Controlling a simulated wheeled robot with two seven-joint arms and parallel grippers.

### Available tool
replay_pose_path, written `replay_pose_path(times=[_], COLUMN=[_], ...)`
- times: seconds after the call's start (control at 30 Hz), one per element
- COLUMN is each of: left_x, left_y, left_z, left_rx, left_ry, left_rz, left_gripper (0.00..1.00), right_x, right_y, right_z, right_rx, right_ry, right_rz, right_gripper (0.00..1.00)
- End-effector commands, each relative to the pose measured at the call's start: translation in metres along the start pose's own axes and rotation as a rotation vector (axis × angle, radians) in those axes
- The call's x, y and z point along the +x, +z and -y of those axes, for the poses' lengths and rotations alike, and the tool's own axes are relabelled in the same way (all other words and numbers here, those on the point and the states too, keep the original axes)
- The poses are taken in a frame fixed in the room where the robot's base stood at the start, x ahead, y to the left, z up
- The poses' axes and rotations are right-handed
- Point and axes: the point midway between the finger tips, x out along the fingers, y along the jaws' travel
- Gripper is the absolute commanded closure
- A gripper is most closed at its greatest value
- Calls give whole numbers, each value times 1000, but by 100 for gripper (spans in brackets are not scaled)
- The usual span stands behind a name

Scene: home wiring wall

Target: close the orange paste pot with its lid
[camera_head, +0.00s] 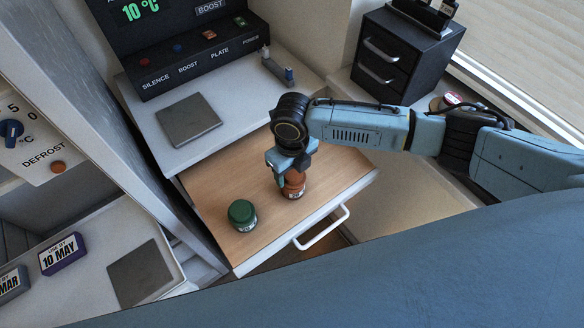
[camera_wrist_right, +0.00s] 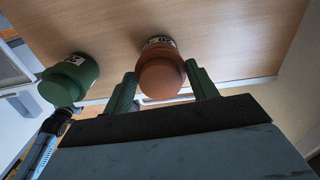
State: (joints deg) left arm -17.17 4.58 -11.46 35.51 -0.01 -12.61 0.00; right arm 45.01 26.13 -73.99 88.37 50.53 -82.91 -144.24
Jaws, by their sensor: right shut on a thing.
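The orange paste pot (camera_head: 295,190) stands upright on the wooden surface of the pulled-out drawer (camera_head: 335,172). In the right wrist view the pot (camera_wrist_right: 157,42) shows its pale label, with the orange lid (camera_wrist_right: 161,80) on the near end, over its mouth. Whether the lid is fully seated I cannot tell. My right gripper (camera_head: 287,178) points down from above, shut on the orange lid; its two green fingers (camera_wrist_right: 161,70) flank the lid in the wrist view. My left gripper is in neither view.
A green-lidded pot (camera_head: 242,215) stands left of the orange one and also shows in the wrist view (camera_wrist_right: 70,80). The drawer handle (camera_head: 322,228) juts out in front. A control panel (camera_head: 195,50), a grey plate (camera_head: 188,119) and a black drawer unit (camera_head: 405,52) stand behind.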

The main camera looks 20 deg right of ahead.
Motion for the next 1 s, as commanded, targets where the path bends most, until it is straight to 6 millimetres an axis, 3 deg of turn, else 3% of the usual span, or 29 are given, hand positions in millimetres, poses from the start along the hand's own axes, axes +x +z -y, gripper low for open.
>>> replay_pose_path(times=[0.4,0.43,0.6,1.0], left_x=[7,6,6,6], left_y=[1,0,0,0], left_z=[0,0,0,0], left_rx=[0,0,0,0], left_ry=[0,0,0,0], left_rz=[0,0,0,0], left_gripper=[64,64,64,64], right_x=[11,11,10,1], right_y=[0,0,0,1], right_z=[0,0,0,0], right_rx=[-1,-1,-1,0], right_ry=[0,0,0,0], right_rz=[0,1,0,2], right_gripper=[64,40,17,17])
